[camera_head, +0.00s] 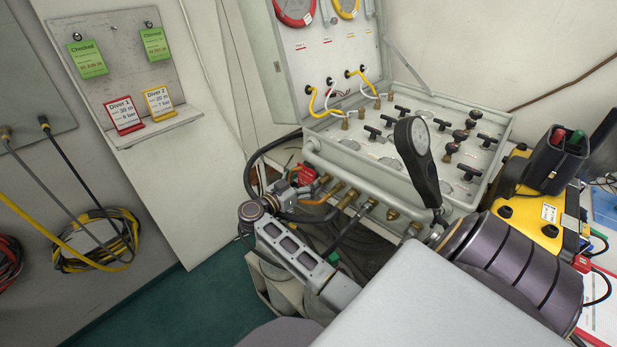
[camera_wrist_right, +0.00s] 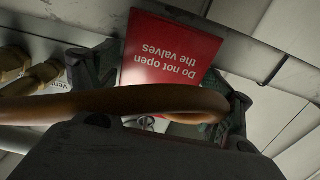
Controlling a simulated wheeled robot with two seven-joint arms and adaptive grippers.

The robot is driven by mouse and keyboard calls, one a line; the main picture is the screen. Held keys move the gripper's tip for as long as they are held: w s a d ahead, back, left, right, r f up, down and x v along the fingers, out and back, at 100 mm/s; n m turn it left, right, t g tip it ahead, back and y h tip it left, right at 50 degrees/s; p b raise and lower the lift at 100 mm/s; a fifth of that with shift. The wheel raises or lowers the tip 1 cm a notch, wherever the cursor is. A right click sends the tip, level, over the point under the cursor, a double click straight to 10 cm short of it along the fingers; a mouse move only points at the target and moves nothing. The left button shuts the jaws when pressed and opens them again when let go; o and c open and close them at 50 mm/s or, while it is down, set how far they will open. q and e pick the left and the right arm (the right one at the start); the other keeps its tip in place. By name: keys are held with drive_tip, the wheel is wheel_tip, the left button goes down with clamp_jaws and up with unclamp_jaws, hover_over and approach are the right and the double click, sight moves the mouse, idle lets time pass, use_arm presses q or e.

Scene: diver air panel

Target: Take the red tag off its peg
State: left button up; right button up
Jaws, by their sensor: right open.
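The red tag (camera_wrist_right: 165,55) reads "Do not open the valves", upside down in the right wrist view. In the head view it is a small red patch (camera_head: 307,175) at the panel's front left, partly hidden by my gripper. My right gripper (camera_head: 288,188) is beside it. In the right wrist view my right gripper (camera_wrist_right: 158,90) is open, with one finger on each side of the tag. An orange-brown hose (camera_wrist_right: 130,104) crosses in front of the tag's lower part. The peg cannot be made out. My left gripper is not in view.
The valve panel (camera_head: 355,165) has brass fittings (camera_head: 368,205) and hoses along its front, close to my gripper. Left, a grey board (camera_head: 120,75) holds green tags and a red and a yellow card. A yellow case (camera_head: 535,220) stands at the right.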

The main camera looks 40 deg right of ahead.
drive_tip(key=shift+d, duration=0.25)
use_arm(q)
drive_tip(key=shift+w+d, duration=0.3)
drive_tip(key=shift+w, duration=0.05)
use_arm(e)
drive_tip(key=shift+a, duration=0.1)
drive_tip(key=c, duration=0.6)
drive_tip(key=shift+c, duration=0.2)
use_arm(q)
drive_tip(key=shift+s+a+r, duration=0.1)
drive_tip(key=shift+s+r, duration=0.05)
use_arm(e)
drive_tip(key=shift+r, duration=0.15)
